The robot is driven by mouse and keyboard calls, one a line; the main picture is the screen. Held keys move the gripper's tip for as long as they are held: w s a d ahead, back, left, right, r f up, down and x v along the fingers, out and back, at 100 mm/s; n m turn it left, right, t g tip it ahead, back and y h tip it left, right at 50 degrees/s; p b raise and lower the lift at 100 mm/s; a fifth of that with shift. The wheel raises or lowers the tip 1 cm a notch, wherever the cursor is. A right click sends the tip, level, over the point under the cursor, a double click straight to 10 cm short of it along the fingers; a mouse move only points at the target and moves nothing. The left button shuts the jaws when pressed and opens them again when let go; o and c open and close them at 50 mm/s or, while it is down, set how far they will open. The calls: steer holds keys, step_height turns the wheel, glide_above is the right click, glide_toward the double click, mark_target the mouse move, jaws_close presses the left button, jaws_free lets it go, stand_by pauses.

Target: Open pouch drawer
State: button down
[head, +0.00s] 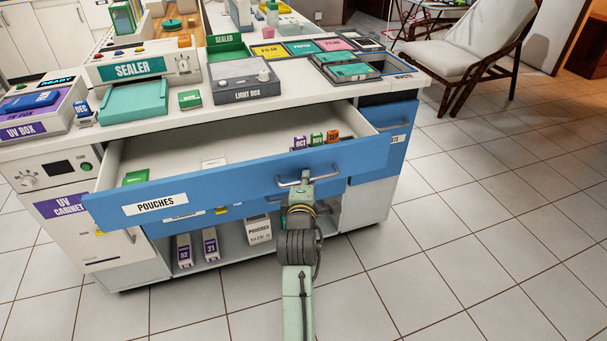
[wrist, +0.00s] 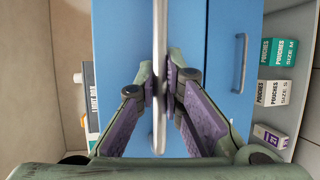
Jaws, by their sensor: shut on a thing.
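The pouch drawer (head: 138,212) is a wide blue-fronted drawer labelled POUCHES. It stands pulled well out of the white cabinet, its pale inside showing. A green box (head: 136,177) lies inside at the left, and small OCT, NOV and SEP blocks (head: 317,140) stand at the right. My gripper (head: 299,186) is at the metal bar handle (head: 307,180) on the drawer front. In the wrist view, the purple-padded fingers of my gripper (wrist: 161,85) are shut on the handle (wrist: 160,30), one on each side of it.
A shelf under the drawer holds pouch boxes (head: 258,230). The counter above carries a sealer (head: 132,73), a light box (head: 243,82) and trays. A smaller blue drawer (head: 393,135) is to the right. Tiled floor (head: 470,210) is clear at the right.

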steer(key=shift+s+d, duration=0.15)
steer(key=shift+s, duration=0.35)
steer(key=shift+s+d, duration=0.15)
steer(key=shift+s, duration=0.35)
steer(key=c, duration=2)
jaws_free()
steer(key=shift+o, duration=0.2)
steer(key=v, duration=0.7)
steer(key=shift+s, duration=0.2)
